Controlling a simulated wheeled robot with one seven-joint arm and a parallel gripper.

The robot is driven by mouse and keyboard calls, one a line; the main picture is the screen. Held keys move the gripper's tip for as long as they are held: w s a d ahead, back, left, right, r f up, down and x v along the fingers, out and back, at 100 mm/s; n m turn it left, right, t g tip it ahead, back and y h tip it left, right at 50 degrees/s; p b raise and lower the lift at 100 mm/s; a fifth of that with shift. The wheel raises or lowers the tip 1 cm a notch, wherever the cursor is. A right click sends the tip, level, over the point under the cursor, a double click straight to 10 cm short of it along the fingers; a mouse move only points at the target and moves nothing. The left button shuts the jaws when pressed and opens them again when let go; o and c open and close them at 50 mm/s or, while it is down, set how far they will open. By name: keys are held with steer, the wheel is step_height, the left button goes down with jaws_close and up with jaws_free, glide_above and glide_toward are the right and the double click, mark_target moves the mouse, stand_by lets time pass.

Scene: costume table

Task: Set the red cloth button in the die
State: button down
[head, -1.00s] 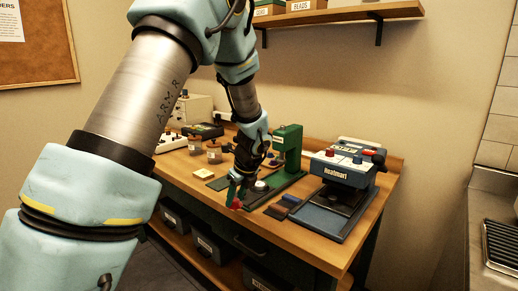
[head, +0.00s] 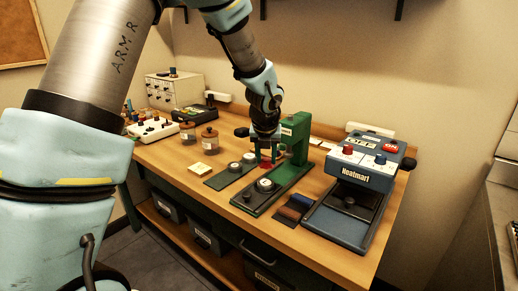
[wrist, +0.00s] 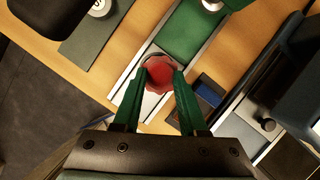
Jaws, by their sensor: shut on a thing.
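My gripper (head: 266,150) is shut on the red cloth button (head: 267,164), which hangs in front of the green press (head: 296,132). In the wrist view, the red button (wrist: 160,72) sits between the green fingertips (wrist: 161,80), a wavy-edged round piece. A round silver die (head: 265,184) lies on the press's long green base (head: 250,203), nearer the camera than the button. The button is apart from that die in the head view. What lies right under the button is hidden.
A dark green mat (head: 217,181) with two round silver pieces lies left of the press. Brown and blue blocks (head: 290,212) lie right of the base. The blue Heatmart machine (head: 365,168) stands farther right.

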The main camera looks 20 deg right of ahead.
mark_target(265, 182)
steer(key=shift+w+f, duration=0.2)
steer(key=shift+w, duration=0.05)
step_height(265, 182, down, 5)
steer(key=b, duration=0.6)
steer(key=shift+f, duration=0.2)
steer(key=shift+r+p, duration=0.1)
steer(key=shift+p, duration=0.55)
stand_by(0.6)
steer(key=shift+f+b, duration=0.35)
steer(key=shift+f, duration=0.25)
stand_by(0.3)
steer(key=c, duration=0.7)
jaws_free()
steer(key=shift+c, duration=0.2)
steer(key=shift+r, duration=0.15)
steer(key=p+v, duration=0.8)
steer(key=v, duration=0.3)
steer(key=shift+p, duration=0.35)
